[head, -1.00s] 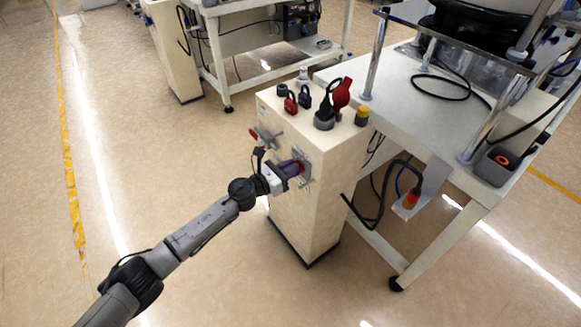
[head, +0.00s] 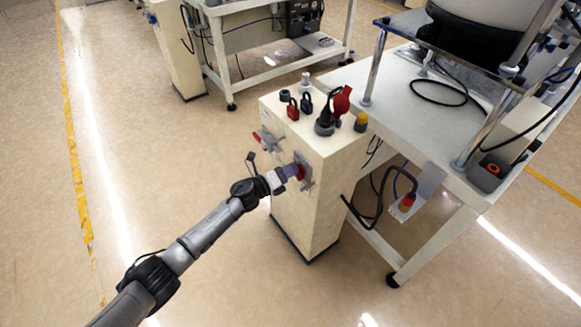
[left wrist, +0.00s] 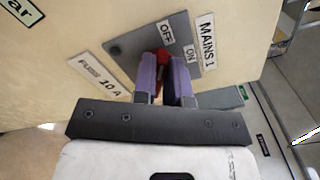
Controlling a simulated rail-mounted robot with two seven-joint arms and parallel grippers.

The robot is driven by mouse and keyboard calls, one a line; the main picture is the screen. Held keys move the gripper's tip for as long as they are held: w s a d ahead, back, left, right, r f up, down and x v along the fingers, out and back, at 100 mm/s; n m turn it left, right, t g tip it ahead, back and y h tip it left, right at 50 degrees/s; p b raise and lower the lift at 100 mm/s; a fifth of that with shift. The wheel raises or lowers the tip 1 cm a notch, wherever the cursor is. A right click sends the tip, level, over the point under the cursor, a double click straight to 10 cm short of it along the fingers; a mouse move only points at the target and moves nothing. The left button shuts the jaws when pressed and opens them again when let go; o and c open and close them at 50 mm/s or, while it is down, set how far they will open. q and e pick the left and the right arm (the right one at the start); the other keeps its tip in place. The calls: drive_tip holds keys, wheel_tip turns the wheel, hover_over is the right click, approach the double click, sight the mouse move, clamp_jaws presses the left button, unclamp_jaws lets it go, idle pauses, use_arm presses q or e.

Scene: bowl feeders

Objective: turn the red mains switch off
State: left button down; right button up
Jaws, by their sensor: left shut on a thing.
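The red mains switch (left wrist: 163,57) sits on a grey plate (left wrist: 125,45) on the front of the cream cabinet. In the head view the left gripper (head: 293,170) is at the switch (head: 302,171) on the cabinet's front. The handle's exact angle is hard to tell. My right gripper is not in view.
A second red handle (head: 257,136) is on the cabinet (head: 300,220) to the left. Padlocks (head: 293,109) and a black-and-red item (head: 340,103) stand on its top. A table (head: 400,95) with cables adjoins it at right. The floor at left is clear.

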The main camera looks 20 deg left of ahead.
use_arm(q)
drive_tip(key=n, duration=0.2)
drive_tip(key=n+p, duration=0.1)
drive_tip(key=n, duration=0.1)
drive_tip(key=n+p, duration=0.1)
drive_tip(key=n, duration=0.1)
drive_tip(key=shift+w+a+f, duration=0.1)
drive_tip(key=shift+f, duration=0.25)
drive_tip(key=shift+n, duration=0.3)
drive_tip(key=c, duration=1.2)
unclamp_jaws()
drive_tip(key=shift+o, duration=0.2)
